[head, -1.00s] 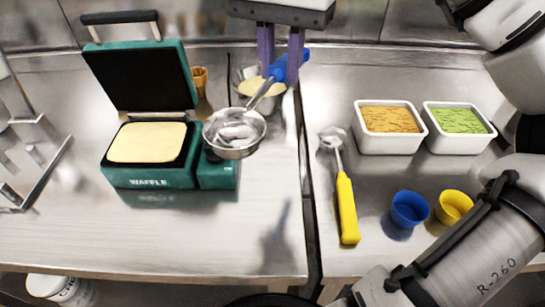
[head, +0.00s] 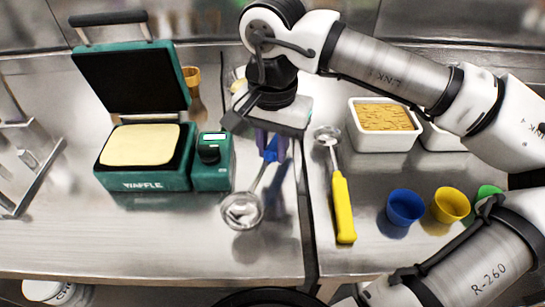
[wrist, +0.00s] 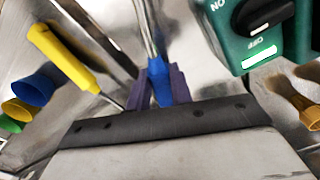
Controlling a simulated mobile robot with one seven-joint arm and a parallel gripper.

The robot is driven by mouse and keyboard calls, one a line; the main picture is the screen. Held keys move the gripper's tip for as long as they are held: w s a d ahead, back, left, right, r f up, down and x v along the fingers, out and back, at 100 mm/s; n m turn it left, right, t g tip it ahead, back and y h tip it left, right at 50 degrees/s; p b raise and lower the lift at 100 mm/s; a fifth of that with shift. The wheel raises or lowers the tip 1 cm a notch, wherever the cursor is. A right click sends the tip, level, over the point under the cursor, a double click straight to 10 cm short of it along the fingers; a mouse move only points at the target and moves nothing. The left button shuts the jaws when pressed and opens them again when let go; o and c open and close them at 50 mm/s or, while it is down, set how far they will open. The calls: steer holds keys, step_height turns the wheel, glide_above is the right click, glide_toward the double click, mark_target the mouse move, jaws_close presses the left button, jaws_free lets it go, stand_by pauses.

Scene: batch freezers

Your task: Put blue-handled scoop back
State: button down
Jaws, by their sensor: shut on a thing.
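The blue-handled scoop (head: 242,211) has a round metal bowl that points toward the front of the left counter. Its blue handle (head: 273,149) is between the purple fingers of my gripper (head: 270,143). In the wrist view, my gripper (wrist: 161,84) is shut on the blue handle (wrist: 160,88), and the metal shaft runs away toward the top. The bowl is outside the wrist view. The scoop is over the counter right of the waffle maker. I cannot tell whether the bowl touches the counter.
The teal waffle maker (head: 150,185) stands open at left. Right of the counter seam lie a yellow-handled scoop (head: 343,205), a blue cup (head: 405,207), a yellow cup (head: 450,205) and a tub with orange-brown contents (head: 385,118). My arm partly covers another tub. The left counter's front is clear.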

mark_target(273, 148)
steer(key=shift+f, duration=1.85)
steer(key=shift+f, duration=0.1)
steer(key=shift+f, duration=0.1)
steer(key=c, duration=1.3)
jaws_free()
steer(key=shift+o, duration=0.2)
steer(key=shift+r, duration=0.2)
step_height(273, 148, up, 12)
steer(key=shift+d+r, duration=0.1)
